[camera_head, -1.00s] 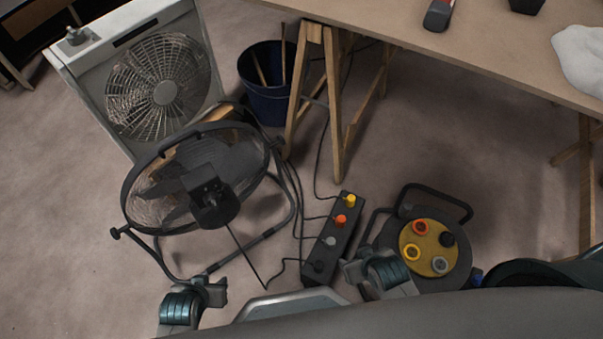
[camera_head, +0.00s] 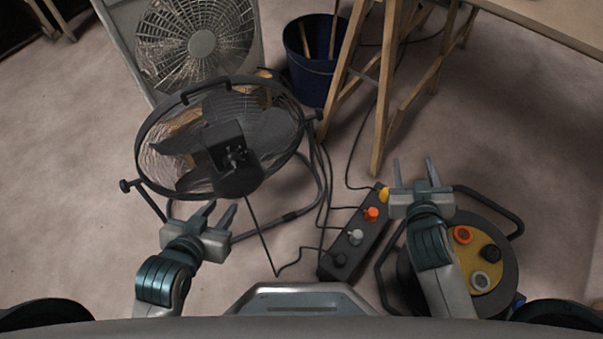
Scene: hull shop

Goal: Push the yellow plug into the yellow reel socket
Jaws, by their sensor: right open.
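The yellow plug (camera_head: 384,194) sits at the far end of the dark power strip (camera_head: 345,246), partly covered by my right gripper. The cable reel (camera_head: 510,270) stands to the right with a yellow face (camera_head: 466,242). Its orange, black and grey sockets show. The yellow reel socket is hidden behind my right arm. My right gripper (camera_head: 414,164) is open and empty, its fingers pointing away just right of the yellow plug in the picture. My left gripper (camera_head: 221,208) has its fingers apart with nothing between them, in front of the black floor fan.
The black floor fan (camera_head: 232,140) stands at the left, with a box fan (camera_head: 200,45) behind it. A blue bucket (camera_head: 310,70) and a wooden trestle (camera_head: 385,100) are behind the strip. Orange (camera_head: 371,214), grey (camera_head: 355,237) and black plugs share the strip. Cables cross the floor.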

